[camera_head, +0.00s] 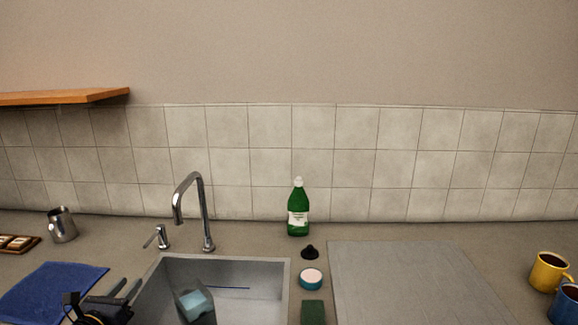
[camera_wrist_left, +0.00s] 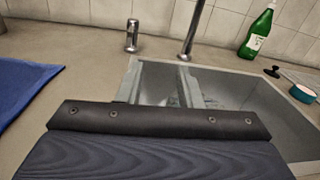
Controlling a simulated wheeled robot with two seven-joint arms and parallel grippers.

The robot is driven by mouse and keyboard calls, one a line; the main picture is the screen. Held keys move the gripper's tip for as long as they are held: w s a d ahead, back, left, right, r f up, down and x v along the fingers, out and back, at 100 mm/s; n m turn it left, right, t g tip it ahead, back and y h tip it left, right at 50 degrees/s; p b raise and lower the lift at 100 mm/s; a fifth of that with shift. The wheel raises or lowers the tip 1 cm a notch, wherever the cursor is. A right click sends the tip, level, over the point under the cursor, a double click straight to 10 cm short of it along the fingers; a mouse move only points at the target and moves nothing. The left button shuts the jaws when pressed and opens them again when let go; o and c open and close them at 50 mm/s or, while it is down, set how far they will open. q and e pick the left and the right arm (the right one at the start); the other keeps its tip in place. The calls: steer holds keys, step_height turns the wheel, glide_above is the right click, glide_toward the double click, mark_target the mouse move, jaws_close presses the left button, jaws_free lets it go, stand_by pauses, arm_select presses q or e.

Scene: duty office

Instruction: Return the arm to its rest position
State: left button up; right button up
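My left gripper (camera_head: 125,287) is low at the left in the head view, over the left rim of the sink (camera_head: 283,290) and beside the blue cloth (camera_head: 55,290). In the left wrist view the gripper's fingers (camera_wrist_left: 160,85) also show apart, in front of the sink. A clear container (camera_head: 183,290) with a light blue block (camera_head: 196,304) in or behind it is in the sink; which of these I cannot tell. My right gripper is not in view.
A chrome tap (camera_head: 197,205) and a green bottle (camera_head: 298,212) stand behind the sink. A metal jug (camera_head: 61,225) is at the left. A dark stopper (camera_head: 310,252), a teal tub (camera_head: 311,278) and a green pad (camera_head: 313,312) lie right of the sink. A yellow mug (camera_head: 548,272) is far right.

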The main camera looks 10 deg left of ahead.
arm_select(q)
steer(key=s+d+r+m+g+h, duration=0.2)
steer(key=d+m+h, duration=0.3)
steer(key=d, duration=0.4)
steer(key=s+d+r+m+g+h, duration=0.2)
steer(key=d+r+m+g, duration=0.1)
steer(key=d+m, duration=0.5)
steer(key=s+d+r+m+g+h, duration=0.2)
steer(key=d+m+h, duration=0.3)
steer(key=d, duration=0.4)
steer(key=s+d+f+m+g+y, duration=0.1)
steer(key=s+d+m+g+y, duration=0.15)
steer(key=s+m, duration=0.4)
steer(key=s+d+f+m+g+y, duration=0.1)
steer(key=s+d+m+g, duration=0.25)
steer(key=s+m, duration=0.3)
steer(key=s+a+f+m+y, duration=0.2)
steer(key=s+f+m+y, duration=0.1)
steer(key=s+m, duration=0.2)
steer(key=shift+s+t+y, duration=0.3)
steer(key=shift+s+y, duration=0.05)
steer(key=shift+s, duration=0.5)
